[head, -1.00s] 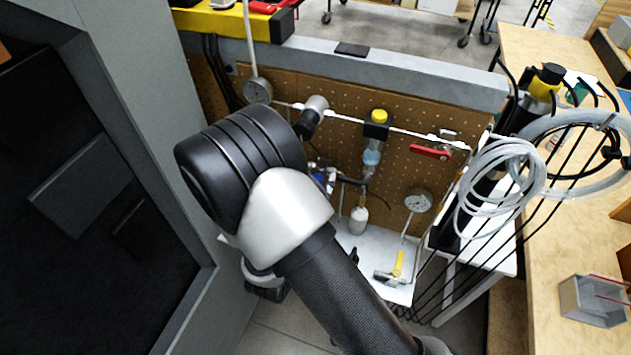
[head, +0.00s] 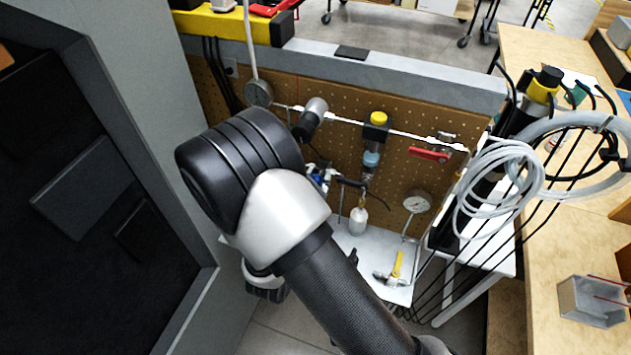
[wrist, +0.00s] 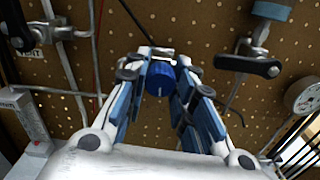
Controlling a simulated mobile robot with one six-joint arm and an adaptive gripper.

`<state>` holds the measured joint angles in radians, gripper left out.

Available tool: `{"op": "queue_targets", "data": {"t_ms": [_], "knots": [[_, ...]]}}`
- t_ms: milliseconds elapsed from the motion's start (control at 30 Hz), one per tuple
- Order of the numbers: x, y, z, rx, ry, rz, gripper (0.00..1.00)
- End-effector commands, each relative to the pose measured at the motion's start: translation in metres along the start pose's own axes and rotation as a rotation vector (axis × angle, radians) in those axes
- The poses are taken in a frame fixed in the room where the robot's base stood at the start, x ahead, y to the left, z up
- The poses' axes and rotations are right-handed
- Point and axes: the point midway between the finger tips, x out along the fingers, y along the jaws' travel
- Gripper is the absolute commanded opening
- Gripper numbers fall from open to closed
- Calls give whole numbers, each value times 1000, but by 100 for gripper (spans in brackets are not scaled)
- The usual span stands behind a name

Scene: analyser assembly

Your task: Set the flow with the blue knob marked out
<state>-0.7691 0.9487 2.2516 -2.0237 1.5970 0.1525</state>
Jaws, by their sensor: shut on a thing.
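In the wrist view the blue knob (wrist: 159,79) sits at the middle of the pegboard, with a pale line on its face. My gripper (wrist: 161,70) is around it, one finger on each side, shut on the knob. In the head view my own arm hides most of the gripper and knob. Blue and white parts (head: 320,176) show just right of my arm, low on the pegboard. I cannot read any marking at the blue knob.
The pegboard (head: 290,90) carries a gauge (head: 258,93), a yellow-topped filter (head: 377,130), a red-handled valve (head: 431,154) and a lower gauge (head: 417,202). Black-handled valves (wrist: 247,66) and (wrist: 20,27) flank the knob in the wrist view. Coiled tubing (head: 500,185) hangs at right.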

Motion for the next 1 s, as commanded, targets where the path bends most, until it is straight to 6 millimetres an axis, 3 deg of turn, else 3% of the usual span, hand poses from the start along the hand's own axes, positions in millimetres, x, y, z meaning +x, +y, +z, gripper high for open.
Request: {"op": "queue_targets", "data": {"t_ms": [1000], "knots": [[0, -1, 2, -927, 3, 0, 0]]}}
